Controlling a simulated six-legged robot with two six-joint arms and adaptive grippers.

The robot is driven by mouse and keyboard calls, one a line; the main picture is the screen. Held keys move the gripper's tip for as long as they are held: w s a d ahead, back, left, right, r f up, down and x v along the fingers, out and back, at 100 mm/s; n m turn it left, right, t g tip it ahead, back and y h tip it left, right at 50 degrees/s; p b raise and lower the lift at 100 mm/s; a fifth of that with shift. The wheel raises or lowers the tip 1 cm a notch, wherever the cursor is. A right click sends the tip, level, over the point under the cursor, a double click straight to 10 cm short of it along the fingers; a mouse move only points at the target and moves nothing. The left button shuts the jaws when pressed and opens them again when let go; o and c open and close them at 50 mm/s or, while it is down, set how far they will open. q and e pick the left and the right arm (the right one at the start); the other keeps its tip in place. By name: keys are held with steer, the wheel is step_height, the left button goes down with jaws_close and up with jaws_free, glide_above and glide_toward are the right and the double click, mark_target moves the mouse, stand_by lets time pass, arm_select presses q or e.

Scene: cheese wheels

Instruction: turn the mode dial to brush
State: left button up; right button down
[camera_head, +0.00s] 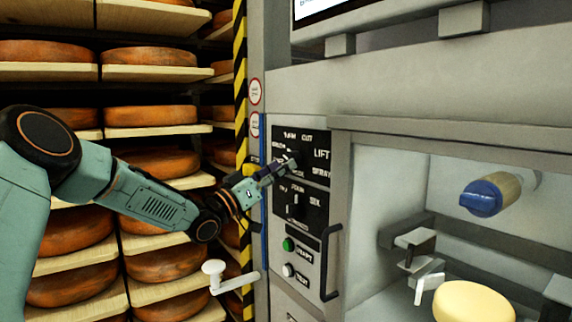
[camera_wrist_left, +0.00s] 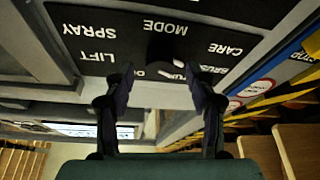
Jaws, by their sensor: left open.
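The mode dial (camera_head: 294,158) is a dark knob on the black upper panel of the machine, partly hidden by my gripper in the head view. In the left wrist view the panel is upside down, and the dark dial (camera_wrist_left: 163,46) sits among the words MODE, CARE, BRUSH, LIFT and SPRAY. Its pointer direction is unclear. My left gripper (camera_head: 282,166) is at the panel in front of the dial. Its fingers (camera_wrist_left: 163,88) are apart with nothing between them, just short of the dial in the picture; contact cannot be told. My right gripper is not in view.
Below is a second selector (camera_head: 293,206), then a green button (camera_head: 288,244), a white button (camera_head: 288,270) and a dark handle (camera_head: 331,262). A white crank (camera_head: 214,268) juts out at left. Shelves of cheese wheels (camera_head: 150,115) stand behind my arm. The right bay holds a blue-ended roller (camera_head: 484,197) and pale cheese (camera_head: 473,302).

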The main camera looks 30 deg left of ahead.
arm_select(q)
steer(key=shift+v, duration=2.15)
steer(key=shift+r, duration=0.1)
